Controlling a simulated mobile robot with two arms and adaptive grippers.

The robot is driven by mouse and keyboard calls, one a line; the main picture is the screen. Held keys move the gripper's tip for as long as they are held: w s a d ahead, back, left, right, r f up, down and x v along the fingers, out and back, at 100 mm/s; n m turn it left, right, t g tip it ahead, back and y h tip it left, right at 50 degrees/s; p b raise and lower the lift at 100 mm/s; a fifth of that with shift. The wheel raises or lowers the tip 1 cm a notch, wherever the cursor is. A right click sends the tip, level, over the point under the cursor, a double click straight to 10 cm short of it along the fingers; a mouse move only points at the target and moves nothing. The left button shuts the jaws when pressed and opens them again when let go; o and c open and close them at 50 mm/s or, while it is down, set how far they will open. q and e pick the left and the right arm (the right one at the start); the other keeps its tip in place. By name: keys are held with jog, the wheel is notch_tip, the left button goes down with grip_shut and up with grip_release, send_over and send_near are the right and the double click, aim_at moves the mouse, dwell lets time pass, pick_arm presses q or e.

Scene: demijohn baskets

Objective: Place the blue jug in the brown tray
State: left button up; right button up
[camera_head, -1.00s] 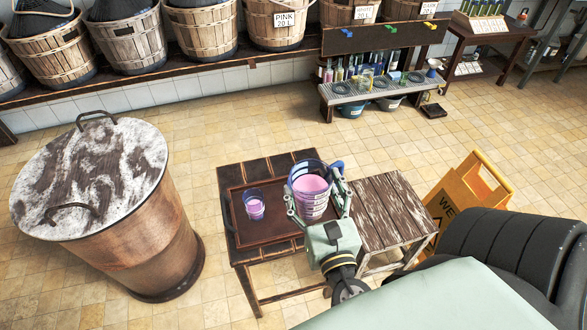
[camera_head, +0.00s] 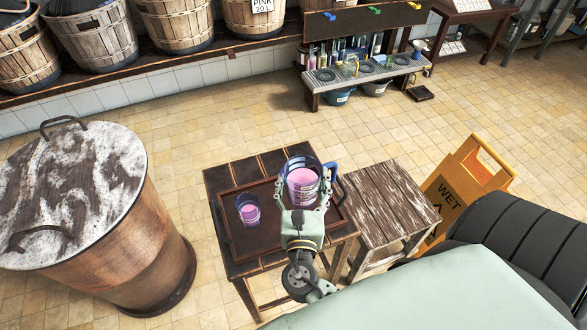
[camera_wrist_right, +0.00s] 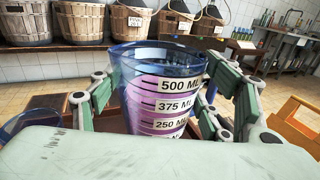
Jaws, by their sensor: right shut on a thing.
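The blue jug (camera_head: 302,183) is a clear, blue-tinted measuring jug with pink liquid and a blue handle on its right. My right gripper (camera_head: 303,206) is shut around its sides. In the right wrist view the jug (camera_wrist_right: 162,95) stands upright between the fingers, its volume marks facing the camera. The brown tray (camera_head: 236,243) lies on a dark wooden table. The jug is over the tray's right part; I cannot tell whether its base touches the tray. A smaller cup with pink liquid (camera_head: 249,210) stands in the tray's left part. My left gripper is not in view.
A weathered wooden stool (camera_head: 383,205) stands right of the table (camera_head: 236,178). A yellow wet-floor sign (camera_head: 462,185) is beyond it. A large copper vat (camera_head: 130,250) with a mottled lid stands at left. Tiled floor behind the table is clear.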

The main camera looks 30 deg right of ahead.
aim_at(294, 200)
jog(key=shift+w+a+f, duration=0.3)
jog(key=shift+w+a, duration=0.1)
jog(key=shift+w, duration=0.15)
jog(key=shift+w+a+f, duration=0.2)
jog(key=shift+w+f, duration=0.1)
notch_tip(294, 200, down, 3)
jog(key=shift+f+b, duration=0.1)
jog(key=shift+b, duration=0.25)
jog(key=shift+f, duration=0.35)
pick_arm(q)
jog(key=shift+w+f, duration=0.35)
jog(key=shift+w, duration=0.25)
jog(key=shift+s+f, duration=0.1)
pick_arm(e)
jog(key=o, duration=1.9)
jog(key=shift+f, duration=0.15)
